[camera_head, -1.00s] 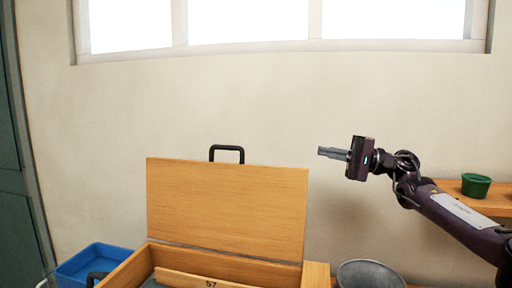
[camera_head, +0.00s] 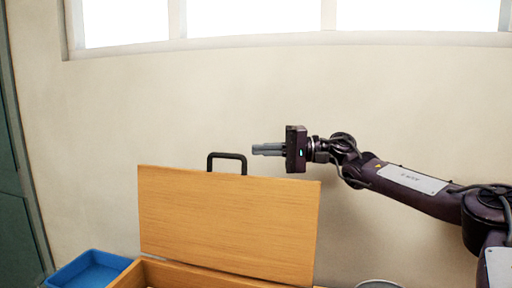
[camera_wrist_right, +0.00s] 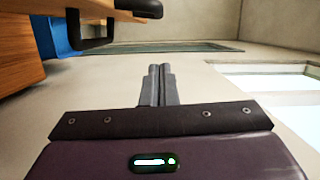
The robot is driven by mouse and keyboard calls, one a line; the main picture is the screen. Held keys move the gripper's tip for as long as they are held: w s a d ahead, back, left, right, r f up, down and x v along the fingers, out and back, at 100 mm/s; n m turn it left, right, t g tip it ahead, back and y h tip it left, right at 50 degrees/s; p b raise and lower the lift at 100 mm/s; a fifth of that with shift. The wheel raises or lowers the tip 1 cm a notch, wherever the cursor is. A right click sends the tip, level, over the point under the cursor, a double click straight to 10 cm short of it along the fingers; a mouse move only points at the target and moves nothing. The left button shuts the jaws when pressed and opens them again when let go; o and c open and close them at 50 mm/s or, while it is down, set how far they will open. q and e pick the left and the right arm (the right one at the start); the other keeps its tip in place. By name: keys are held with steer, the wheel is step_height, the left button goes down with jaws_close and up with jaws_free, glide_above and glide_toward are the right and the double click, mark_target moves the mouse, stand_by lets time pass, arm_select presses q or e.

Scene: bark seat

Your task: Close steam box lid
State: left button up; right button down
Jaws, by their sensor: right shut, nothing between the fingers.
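The steam box lid (camera_head: 228,222) is a wooden panel standing open and upright at the back of the wooden box (camera_head: 160,275). A black handle (camera_head: 227,156) sits on its top edge. My right gripper (camera_head: 255,150) is shut and empty, pointing left, level with the handle and a little to its right, above the lid's top edge. In the right wrist view the shut fingers (camera_wrist_right: 157,85) show with the lid's edge (camera_wrist_right: 125,16) and the handle (camera_wrist_right: 74,30) at the upper left, apart from the fingers. My left gripper is not in view.
A blue bin (camera_head: 88,270) stands left of the box. The rim of a grey bowl (camera_head: 378,284) shows at the bottom right. The wall (camera_head: 400,90) is behind the lid, with a window (camera_head: 255,15) above. The space above the lid is free.

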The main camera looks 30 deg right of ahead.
steer(key=shift+s+a+p, duration=0.6)
steer(key=shift+a, duration=0.35)
steer(key=shift+s+a+p, duration=0.55)
steer(key=shift+a+p, duration=0.05)
steer(key=shift+a, duration=0.3)
steer(key=shift+f, duration=0.1)
